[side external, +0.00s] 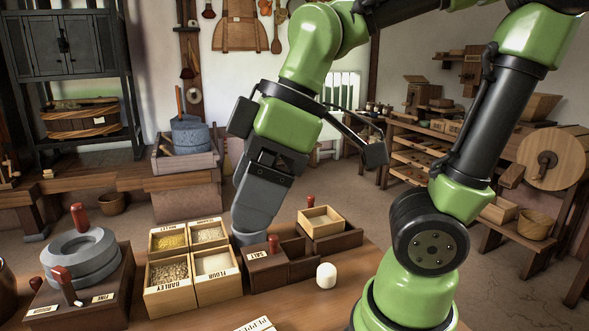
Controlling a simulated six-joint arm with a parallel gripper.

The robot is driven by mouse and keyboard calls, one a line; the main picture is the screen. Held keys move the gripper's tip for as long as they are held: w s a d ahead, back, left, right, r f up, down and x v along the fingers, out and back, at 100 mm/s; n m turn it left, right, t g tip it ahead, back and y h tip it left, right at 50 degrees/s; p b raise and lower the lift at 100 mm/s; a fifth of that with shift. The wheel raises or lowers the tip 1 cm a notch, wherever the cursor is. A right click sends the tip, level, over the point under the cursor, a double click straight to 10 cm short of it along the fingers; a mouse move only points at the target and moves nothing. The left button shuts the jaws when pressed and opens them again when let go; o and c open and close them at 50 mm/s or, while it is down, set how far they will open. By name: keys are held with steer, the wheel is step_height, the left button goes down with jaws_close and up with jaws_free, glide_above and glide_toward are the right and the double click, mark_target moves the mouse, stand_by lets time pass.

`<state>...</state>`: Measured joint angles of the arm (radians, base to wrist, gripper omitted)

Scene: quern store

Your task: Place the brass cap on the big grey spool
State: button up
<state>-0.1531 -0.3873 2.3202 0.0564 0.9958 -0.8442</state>
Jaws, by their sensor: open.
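I cannot make out a brass cap or a spool in this view. The nearest thing to a big grey round body is a stack of grey stone rings (80,257) with red-topped handles, on a dark wooden base at the left of the table. My gripper (248,236) points down behind the salt box (268,268), just right of the grain boxes. It is open; its fingertips are partly hidden by the boxes, and I cannot see anything between them.
Several open wooden boxes (168,300) of grain and flour stand mid-table. A small wooden tray (322,221) sits on a dark box behind. A white cylinder (326,275) stands to the right. A label card (256,325) lies at the front. Bare tabletop (290,308) shows around the cylinder.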

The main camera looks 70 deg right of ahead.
steer(key=shift+s+d+r+m+t+h, duration=0.25)
steer(key=shift+s+d+m+t, duration=0.35)
steer(key=shift+m, duration=1.15)
steer(key=shift+s+d+r+m+t+h, duration=0.2)
steer(key=shift+s+d+m+t, duration=0.45)
steer(key=shift+m, duration=1.15)
steer(key=shift+s+d+r+m+t+h, duration=0.15)
steer(key=shift+s+d+m+t+h, duration=0.4)
steer(key=shift+m, duration=1.2)
